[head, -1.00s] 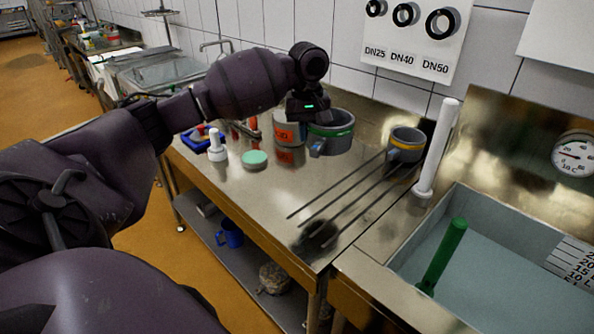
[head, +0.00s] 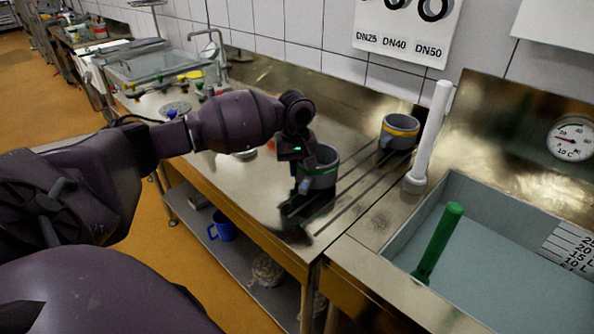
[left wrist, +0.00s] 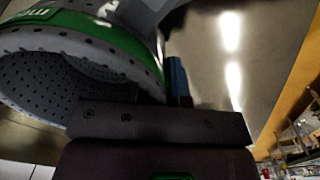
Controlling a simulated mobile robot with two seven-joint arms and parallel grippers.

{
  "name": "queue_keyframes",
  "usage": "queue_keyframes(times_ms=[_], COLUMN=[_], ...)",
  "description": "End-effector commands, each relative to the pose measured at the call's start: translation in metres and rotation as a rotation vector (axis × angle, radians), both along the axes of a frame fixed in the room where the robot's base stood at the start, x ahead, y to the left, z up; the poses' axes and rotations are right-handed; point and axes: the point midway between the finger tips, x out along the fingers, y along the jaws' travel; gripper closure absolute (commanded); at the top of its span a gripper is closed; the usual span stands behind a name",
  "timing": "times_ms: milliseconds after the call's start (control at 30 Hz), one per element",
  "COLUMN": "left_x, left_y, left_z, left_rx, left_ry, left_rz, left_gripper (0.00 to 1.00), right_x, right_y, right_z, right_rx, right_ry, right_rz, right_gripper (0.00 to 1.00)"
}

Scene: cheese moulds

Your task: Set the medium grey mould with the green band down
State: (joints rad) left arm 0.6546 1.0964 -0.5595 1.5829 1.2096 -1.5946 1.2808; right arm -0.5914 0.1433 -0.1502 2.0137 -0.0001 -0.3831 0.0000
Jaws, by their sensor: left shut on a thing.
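The grey mould with the green band (head: 321,179) is upright over the grooved part of the steel bench. A small blue tab (head: 305,185) shows on its side. My left gripper (head: 303,160) is shut on the mould's wall. A dark reflection lies on the steel below it; I cannot tell whether its base touches the bench. In the left wrist view the mould (left wrist: 95,45) fills the upper left, with its perforated inside and green band beside the finger, and the blue tab (left wrist: 178,78) to the right. My right gripper is not in view.
A grey mould with a yellow band (head: 398,133) stands at the back right of the grooves. A white upright tube (head: 428,140) is beside it. A sink (head: 490,270) with a green-handled tool (head: 437,243) lies to the right. The bench edge is near the mould's front.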

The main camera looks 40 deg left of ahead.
Motion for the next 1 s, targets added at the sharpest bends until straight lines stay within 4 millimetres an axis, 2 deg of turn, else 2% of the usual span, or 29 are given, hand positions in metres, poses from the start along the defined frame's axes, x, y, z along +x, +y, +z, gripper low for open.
queue_keyframes(times_ms=[67, 433, 467, 600, 900, 1000], left_x=[0.0004, 0.0006, 0.0005, 0.0005, 0.0005, 0.0006], left_y=[0.0, -0.0003, 0.0, 0.0, 0.0002, 0.0001], left_z=[-0.0067, -0.0074, -0.0077, -0.0079, -0.0071, 0.0004], left_rx=[0.0, -0.001, 0.0, 0.0, 0.001, 0.0], left_ry=[-0.001, -0.004, -0.003, -0.003, -0.002, -0.004], left_rz=[0.0, 0.0, 0.0, 0.0, 0.0, 0.0], left_gripper=[1.0, 1.0, 0.87, 0.67, 0.67, 0.67], right_x=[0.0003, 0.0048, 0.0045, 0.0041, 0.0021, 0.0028], right_y=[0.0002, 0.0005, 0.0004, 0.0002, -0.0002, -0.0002], right_z=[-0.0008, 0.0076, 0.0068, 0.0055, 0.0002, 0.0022], right_rx=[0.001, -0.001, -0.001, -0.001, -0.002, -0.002], right_ry=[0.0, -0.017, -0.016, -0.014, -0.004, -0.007], right_rz=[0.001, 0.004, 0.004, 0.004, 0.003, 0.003], right_gripper=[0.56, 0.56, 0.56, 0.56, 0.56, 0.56])
